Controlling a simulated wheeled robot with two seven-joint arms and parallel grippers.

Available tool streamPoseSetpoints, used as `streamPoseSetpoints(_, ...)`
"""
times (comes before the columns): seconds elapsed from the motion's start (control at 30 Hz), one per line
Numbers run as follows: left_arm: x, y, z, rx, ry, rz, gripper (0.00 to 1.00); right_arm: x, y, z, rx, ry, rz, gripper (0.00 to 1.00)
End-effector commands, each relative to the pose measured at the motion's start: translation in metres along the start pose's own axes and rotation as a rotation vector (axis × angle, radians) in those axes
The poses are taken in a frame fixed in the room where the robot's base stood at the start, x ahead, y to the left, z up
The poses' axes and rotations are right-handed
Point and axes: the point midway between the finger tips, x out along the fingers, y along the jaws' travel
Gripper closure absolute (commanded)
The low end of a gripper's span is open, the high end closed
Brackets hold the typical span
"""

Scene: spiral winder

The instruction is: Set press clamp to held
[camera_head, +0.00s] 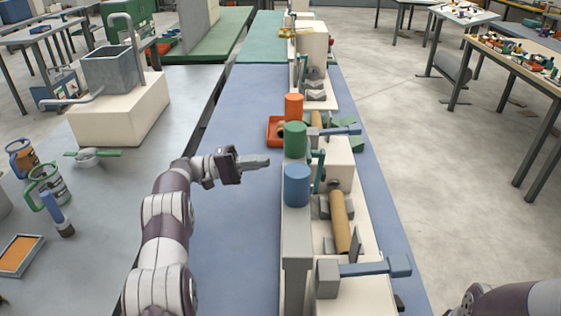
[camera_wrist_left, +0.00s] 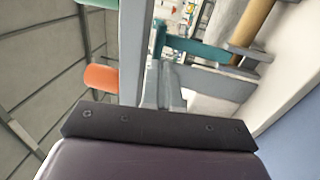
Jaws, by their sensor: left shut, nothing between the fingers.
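My left gripper (camera_head: 262,161) is shut and empty, its fingers pointing right toward the machine. It is over the blue bench top, left of the green (camera_head: 295,140) and blue (camera_head: 297,186) cylinders and apart from them. Two blue bar handles on grey blocks, one near (camera_head: 376,267) and one farther (camera_head: 338,131), flank a tan roll (camera_head: 341,222). I cannot tell which part is the press clamp. My right gripper is not in view.
A red cylinder (camera_head: 293,107) stands beyond the green one, by a red tray (camera_head: 273,131). The blue bench top (camera_head: 235,235) is clear around my left gripper. The grey table (camera_head: 115,240) at left holds mugs, a sink block (camera_head: 120,115) and an orange-filled tray (camera_head: 20,255).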

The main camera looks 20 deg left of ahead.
Motion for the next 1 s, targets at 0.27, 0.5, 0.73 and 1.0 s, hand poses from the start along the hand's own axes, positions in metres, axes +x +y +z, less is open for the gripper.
streamPoseSetpoints(0.27, -0.021, 0.000, 0.000, 0.000, 0.000, 0.000, 1.00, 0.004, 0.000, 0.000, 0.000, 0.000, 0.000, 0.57)
streamPoseSetpoints(0.5, -0.021, 0.000, 0.000, 0.000, 0.000, 0.000, 1.00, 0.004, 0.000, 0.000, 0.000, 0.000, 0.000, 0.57)
streamPoseSetpoints(0.73, -0.044, -0.043, -0.005, -0.012, 0.024, 0.057, 1.00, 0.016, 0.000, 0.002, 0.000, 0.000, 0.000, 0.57)
streamPoseSetpoints(1.0, -0.052, -0.026, -0.004, 0.000, -0.002, 0.142, 1.00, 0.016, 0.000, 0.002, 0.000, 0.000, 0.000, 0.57)
